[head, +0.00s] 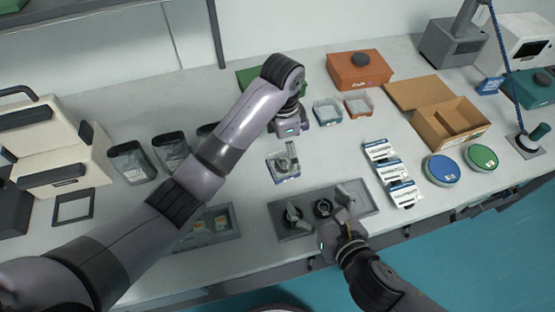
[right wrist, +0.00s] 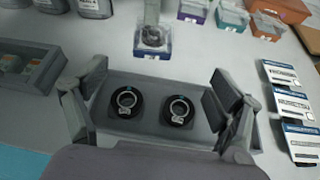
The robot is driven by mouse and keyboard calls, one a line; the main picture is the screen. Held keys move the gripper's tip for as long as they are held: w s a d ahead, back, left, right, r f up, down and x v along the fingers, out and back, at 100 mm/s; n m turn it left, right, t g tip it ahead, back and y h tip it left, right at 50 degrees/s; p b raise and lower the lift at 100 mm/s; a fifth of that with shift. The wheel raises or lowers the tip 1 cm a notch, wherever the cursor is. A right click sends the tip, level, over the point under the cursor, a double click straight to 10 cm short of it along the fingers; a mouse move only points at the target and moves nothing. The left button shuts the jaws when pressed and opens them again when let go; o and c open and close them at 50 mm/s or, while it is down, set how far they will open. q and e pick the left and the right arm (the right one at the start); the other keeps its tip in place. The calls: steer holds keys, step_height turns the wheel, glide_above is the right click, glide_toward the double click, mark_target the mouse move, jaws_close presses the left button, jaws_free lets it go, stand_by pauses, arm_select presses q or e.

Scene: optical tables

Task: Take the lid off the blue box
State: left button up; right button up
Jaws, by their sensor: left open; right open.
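The blue box (head: 284,177), small with a blue base and white label, stands mid-table in the head view. It is also at the top centre of the right wrist view (right wrist: 152,50).
The tray holds two dark round pieces with rings (right wrist: 126,103). Teal (head: 327,112) and orange (head: 358,105) small boxes stand behind. Labelled white-and-blue packs (head: 390,172) lie to the right. Dark bins (head: 131,163) and another tray (head: 210,240) are to the left.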

arm_select(q)
steer(key=shift+w+r, duration=0.25)
steer(key=shift+r, duration=0.05)
arm_select(e)
steer(key=n, duration=0.1)
arm_select(q)
steer(key=shift+r, duration=0.2)
steer(key=shift+s, duration=0.1)
arm_select(e)
glide_toward(285, 165)
steer(key=shift+n, duration=0.3)
steer(key=x, duration=1)
steer(key=shift+c, duration=0.3)
